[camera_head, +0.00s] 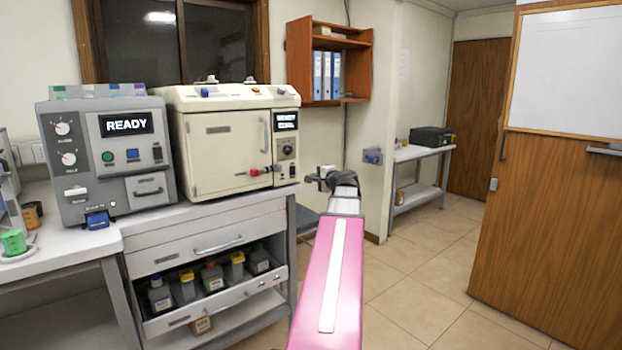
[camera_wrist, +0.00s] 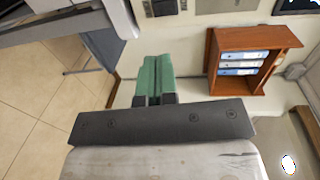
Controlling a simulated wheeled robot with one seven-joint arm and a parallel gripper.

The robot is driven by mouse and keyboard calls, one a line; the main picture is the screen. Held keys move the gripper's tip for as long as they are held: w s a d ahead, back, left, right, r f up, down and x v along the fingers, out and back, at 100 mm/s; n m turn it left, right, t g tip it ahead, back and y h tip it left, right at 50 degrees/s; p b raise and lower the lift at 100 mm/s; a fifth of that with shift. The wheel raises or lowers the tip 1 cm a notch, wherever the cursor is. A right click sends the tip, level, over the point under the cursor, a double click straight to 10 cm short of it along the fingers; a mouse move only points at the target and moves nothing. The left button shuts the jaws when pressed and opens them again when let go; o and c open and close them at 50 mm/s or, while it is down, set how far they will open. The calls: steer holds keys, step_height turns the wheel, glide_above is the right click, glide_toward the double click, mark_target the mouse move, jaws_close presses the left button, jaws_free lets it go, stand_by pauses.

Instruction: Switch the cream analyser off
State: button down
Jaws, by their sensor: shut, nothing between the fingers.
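The cream analyser (camera_head: 222,143) stands on the bench to the right of a grey analyser. Its small screen (camera_head: 286,121) is lit and seems to read READY. A dark dial (camera_head: 288,146) sits below the screen, and a red part (camera_head: 255,172) shows low on the front. I cannot tell which control is its power switch. My gripper (camera_head: 312,178) is just right of the cream analyser in the picture, at about the height of its lower edge, with a visible gap. In the wrist view its green fingers (camera_wrist: 152,76) are together and empty.
The grey analyser (camera_head: 107,155) also shows READY. A drawer of bottles (camera_head: 215,304) stands open under the bench. A wall shelf (camera_head: 328,60) with folders hangs behind my gripper. A wooden door or partition (camera_head: 540,215) stands right. The floor (camera_head: 430,290) between is clear.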

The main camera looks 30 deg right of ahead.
mark_target(294, 174)
steer(key=w, duration=0.4)
steer(key=w+f, duration=0.1)
steer(key=w, duration=0.3)
steer(key=w+a, duration=0.1)
steer(key=w, duration=0.3)
steer(key=shift+f, duration=0.3)
steer(key=shift+w+f, duration=0.3)
steer(key=shift+w, duration=0.2)
steer(key=shift+s+a+f, duration=0.1)
steer(key=shift+s, duration=0.25)
steer(key=s+d+f, duration=0.1)
steer(key=s, duration=1.3)
steer(key=shift+f, duration=0.15)
